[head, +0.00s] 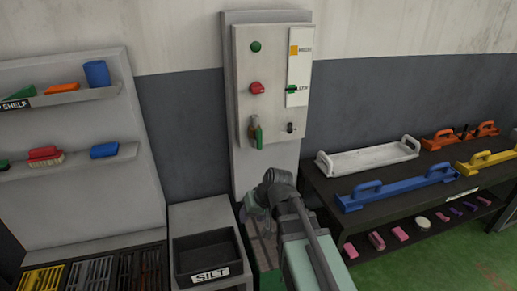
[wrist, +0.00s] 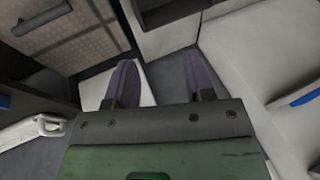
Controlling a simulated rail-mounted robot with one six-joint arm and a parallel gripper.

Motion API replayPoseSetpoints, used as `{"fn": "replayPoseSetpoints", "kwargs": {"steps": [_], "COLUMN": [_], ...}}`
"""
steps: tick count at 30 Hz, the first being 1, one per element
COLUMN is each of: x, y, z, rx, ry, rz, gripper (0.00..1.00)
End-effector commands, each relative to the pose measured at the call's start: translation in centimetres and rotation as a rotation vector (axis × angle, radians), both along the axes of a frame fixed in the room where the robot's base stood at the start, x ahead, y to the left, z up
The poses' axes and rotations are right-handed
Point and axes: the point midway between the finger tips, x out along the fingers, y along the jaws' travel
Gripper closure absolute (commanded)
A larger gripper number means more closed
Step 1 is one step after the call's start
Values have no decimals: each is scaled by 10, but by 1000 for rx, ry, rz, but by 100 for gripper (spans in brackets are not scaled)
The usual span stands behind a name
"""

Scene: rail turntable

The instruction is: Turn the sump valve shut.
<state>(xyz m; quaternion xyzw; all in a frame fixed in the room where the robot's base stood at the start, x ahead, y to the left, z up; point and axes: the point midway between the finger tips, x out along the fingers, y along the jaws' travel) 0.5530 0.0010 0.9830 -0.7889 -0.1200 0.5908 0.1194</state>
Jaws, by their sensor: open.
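I cannot make out anything that is surely the sump valve in either view. A wall panel (head: 245,60) in the head view carries a red knob (head: 256,88), a green round button (head: 256,47), a green handle (head: 256,134) and a small dark switch (head: 290,128). None of these has a label I can read as sump. My gripper (wrist: 160,66) is open in the wrist view, its two dark fingers apart with nothing between them. In the head view my arm hides the fingers, below the panel.
A dark bin marked SILT (head: 208,276) stands left of my arm. A bench at right holds a white tray (head: 368,159) and a blue handled bar (head: 395,188). Shelves (head: 70,98) are at left. In the wrist view, a mesh panel with a dark handle (wrist: 40,22) is upper left.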

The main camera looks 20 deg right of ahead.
Motion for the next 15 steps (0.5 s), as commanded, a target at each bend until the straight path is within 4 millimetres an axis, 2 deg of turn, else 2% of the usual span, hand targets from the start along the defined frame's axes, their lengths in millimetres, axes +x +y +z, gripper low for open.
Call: {"fn": "replayPoseSetpoints", "kwargs": {"steps": [1, 2, 3, 5, 6, 7, 9, 10, 12, 15], "x": [38, 59, 88, 132, 157, 174, 198, 203, 204, 203], "y": [1, 2, -1, -14, -30, -44, -76, -87, -106, -115], "z": [-16, -11, -2, 20, 38, 52, 84, 92, 99, 100], "rx": [80, 129, 177, 213, 204, 176, 62, 4, -125, -247], "ry": [-143, -252, -410, -668, -838, -954, -1149, -1196, -1249, -1268], "rz": [20, 32, 34, 7, -40, -85, -203, -244, -298, -283], "gripper": [51, 51, 51, 51, 51, 51, 51, 51, 51, 51]}}
